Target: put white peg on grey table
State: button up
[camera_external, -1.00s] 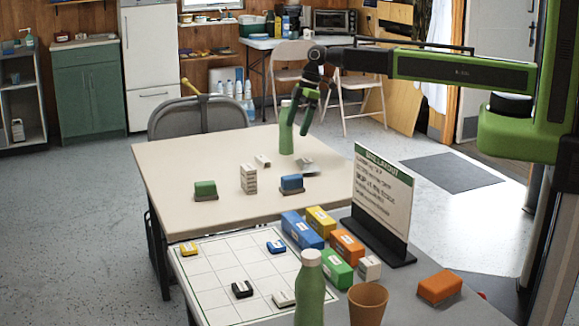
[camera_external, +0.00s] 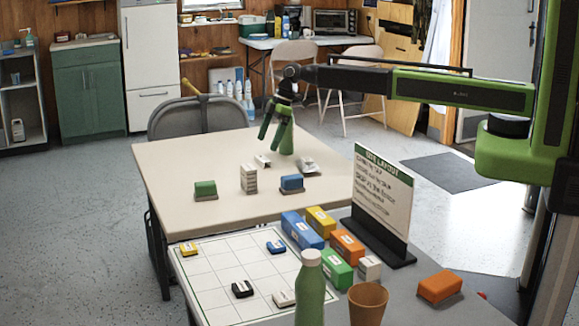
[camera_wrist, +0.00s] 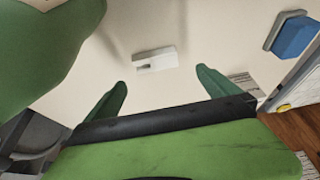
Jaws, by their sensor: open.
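A small white piece, seemingly the white peg (camera_external: 262,161), lies on the beige table (camera_external: 190,160) near a green bottle. In the wrist view the white peg (camera_wrist: 155,60) lies flat beyond my fingertips, roughly between them, with a grey notch at one end. My gripper (camera_external: 270,133) is open and empty above the far part of the beige table, apart from the peg. Its two green fingers (camera_wrist: 161,82) stand wide apart in the wrist view. The grey table (camera_external: 420,308) is in front, with a gridded white board on it.
The green bottle (camera_wrist: 40,55) stands close beside my gripper. A sign (camera_external: 383,200) and several blocks crowd the grey table.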

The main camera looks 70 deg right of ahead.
aim_at(260, 159)
jog(key=shift+x, duration=1)
jog(key=b+x, duration=0.5)
jog(key=shift+w+d+f, duration=0.15)
jog(key=shift+w+d, duration=0.05)
jog(key=c, duration=1.4)
jog(key=shift+o, duration=0.2)
jog(key=shift+r, duration=0.25)
jog(key=shift+r, duration=0.1)
notch_tip(260, 159, up, 10)
jog(key=p, duration=1)
jog(key=shift+r+p, duration=0.2)
jog(key=shift+p, duration=0.15)
